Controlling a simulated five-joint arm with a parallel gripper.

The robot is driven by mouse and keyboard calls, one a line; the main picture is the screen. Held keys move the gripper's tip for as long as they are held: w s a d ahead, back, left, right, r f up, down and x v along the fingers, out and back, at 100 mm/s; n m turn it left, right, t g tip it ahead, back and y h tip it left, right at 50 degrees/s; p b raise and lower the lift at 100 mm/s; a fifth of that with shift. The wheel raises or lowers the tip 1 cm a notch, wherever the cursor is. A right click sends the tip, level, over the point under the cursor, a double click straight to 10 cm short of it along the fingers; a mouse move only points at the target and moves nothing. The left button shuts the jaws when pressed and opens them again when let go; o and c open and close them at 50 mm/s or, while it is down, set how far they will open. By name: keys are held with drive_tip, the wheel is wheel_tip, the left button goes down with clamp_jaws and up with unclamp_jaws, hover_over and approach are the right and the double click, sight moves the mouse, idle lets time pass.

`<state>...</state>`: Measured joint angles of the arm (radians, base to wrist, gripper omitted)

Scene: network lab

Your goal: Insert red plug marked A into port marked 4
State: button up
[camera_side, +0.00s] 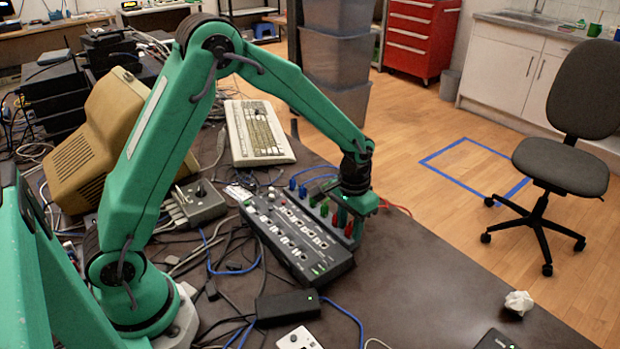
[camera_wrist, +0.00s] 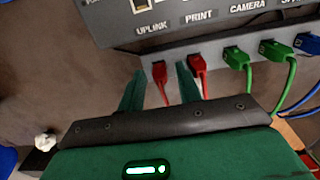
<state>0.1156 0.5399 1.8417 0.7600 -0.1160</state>
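My gripper (camera_wrist: 160,78) is open, one green finger on each side of a red plug (camera_wrist: 159,71). Gaps show between the plug and both fingers. This plug sits at the left end of a grey holder strip (camera_wrist: 222,47), its red cable trailing toward me. A second red plug (camera_wrist: 194,62) sits just right of the right finger. No letter A is readable on either red plug. The switch box (camera_side: 287,232) has rows of ports; no port number 4 is readable. In the side view my gripper (camera_side: 350,217) is low at the box's right edge, partly hiding the plugs.
Green plugs (camera_wrist: 236,58) and blue plugs (camera_wrist: 307,43) fill the strip to the right. Labels UPLINK, PRINT and CAMERA show on the box. A grey control box (camera_side: 200,202), a keyboard (camera_side: 258,132) and loose cables lie around. The table right of the box is mostly clear.

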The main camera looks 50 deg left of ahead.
clamp_jaws()
drive_tip(key=shift+r, duration=0.4)
drive_tip(key=shift+r, duration=0.35)
drive_tip(key=shift+r, duration=0.35)
drive_tip(key=shift+r, duration=0.4)
drive_tip(key=shift+r, duration=0.65)
